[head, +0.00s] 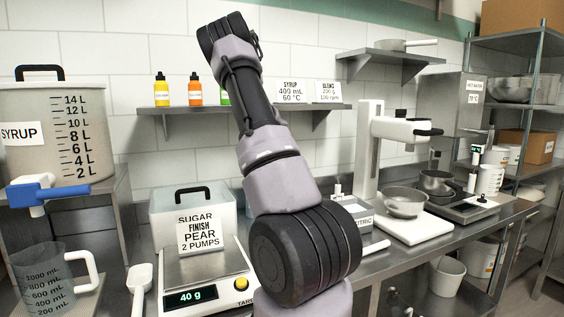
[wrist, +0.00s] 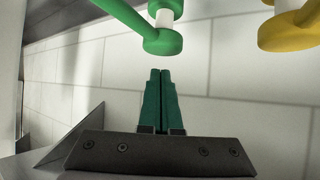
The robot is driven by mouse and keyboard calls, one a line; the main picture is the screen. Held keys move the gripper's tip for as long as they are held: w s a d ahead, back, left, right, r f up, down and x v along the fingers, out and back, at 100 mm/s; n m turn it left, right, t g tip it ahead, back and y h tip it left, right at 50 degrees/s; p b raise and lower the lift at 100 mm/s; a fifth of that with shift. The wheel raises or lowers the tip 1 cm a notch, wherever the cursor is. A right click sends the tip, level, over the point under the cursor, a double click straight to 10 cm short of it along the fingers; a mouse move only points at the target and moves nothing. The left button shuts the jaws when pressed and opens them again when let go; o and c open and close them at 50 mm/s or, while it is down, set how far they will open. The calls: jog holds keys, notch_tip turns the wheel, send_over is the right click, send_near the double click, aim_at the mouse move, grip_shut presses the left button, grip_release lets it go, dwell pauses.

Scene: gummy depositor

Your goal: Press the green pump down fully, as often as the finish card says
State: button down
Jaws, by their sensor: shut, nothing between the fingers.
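The finish card (head: 202,236) is on the front of a lidded box; it reads "SUGAR FINISH PEAR 2 PUMPS". The green pump (wrist: 162,42) shows at the top of the wrist view, with its green spout running to the upper left and a short white stem at its head. My gripper (wrist: 160,72) is shut and empty, its green fingertips together. The tips show just short of the green pump head, with a narrow gap in the picture; I cannot tell the true distance. My gripper and the green pump cannot be seen in the head view.
A yellow pump (wrist: 290,30) stands to the right of the green one. In the head view, a shelf (head: 172,109) carries small bottles and cards. A scale (head: 205,285) reads 40 g. A syrup tank (head: 88,115) stands left; a white stand mixer (head: 370,150) is right.

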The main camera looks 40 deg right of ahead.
jog(key=shift+f, duration=2.1)
jog(key=shift+s, duration=0.1)
jog(key=shift+r, duration=2.05)
jog(key=shift+f, duration=0.3)
jog(key=shift+f, duration=1.75)
jog(key=shift+r, duration=2)
